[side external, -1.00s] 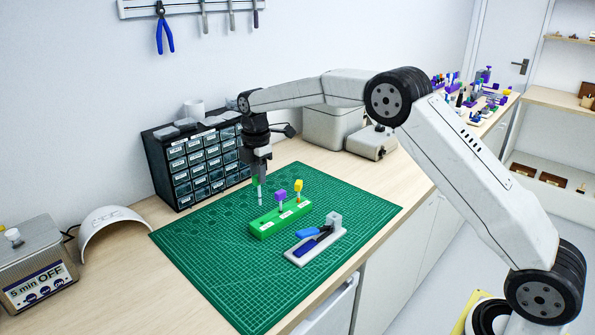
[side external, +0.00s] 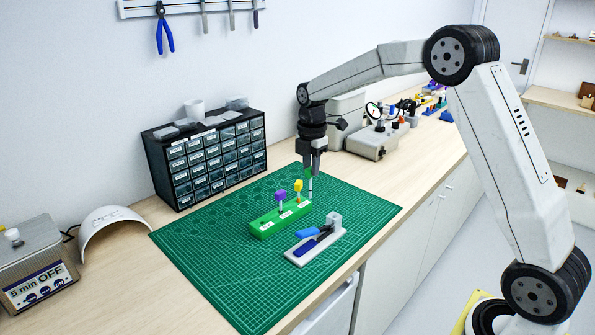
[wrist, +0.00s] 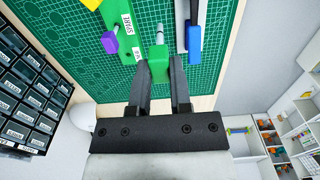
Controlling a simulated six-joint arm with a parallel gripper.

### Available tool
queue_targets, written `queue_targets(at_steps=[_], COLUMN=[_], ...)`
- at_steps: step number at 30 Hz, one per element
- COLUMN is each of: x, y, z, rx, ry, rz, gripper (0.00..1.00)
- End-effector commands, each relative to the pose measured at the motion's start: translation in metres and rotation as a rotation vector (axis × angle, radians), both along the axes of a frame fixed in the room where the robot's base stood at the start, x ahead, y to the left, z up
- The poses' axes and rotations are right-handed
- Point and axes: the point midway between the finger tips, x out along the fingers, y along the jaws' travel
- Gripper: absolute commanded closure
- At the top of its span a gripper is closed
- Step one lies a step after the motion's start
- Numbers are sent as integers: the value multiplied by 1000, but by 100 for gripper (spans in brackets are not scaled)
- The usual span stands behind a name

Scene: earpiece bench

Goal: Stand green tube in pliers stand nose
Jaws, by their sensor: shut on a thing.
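My gripper (side external: 312,168) is shut on the green tube (wrist: 158,58); its green cap sits between the fingers in the wrist view. The tube's clear end hangs down and shows below the fingers in the side view (side external: 310,186), above the mat near the right end of the green rack. The pliers stand (side external: 325,248), a pale plate with blue-handled pliers (side external: 308,234) and a grey block (side external: 334,219) at its far right end, lies right of and in front of the rack. In the wrist view the stand (wrist: 182,28) is right of the tube.
The green rack (side external: 266,228) holds a purple-capped tube (side external: 281,196) and a yellow-capped tube (side external: 298,186). The green mat (side external: 225,270) is clear around them. A drawer cabinet (side external: 205,155) stands behind. Grey equipment (side external: 372,143) is at the back right.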

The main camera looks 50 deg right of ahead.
Motion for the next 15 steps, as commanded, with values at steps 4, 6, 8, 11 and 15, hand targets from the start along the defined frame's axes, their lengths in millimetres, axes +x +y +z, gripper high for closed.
queue_targets(at_steps=[4, 6, 8, 11, 15], x=[-27, -37, -43, -51, -56], y=[-18, -23, -27, -31, -33], z=[2, 3, 2, 2, 2], rx=[0, 0, 0, 0, 0], ry=[-1, -1, 0, -1, 0], rz=[0, 0, 2, 3, 4], gripper=[100, 100, 100, 100, 100])
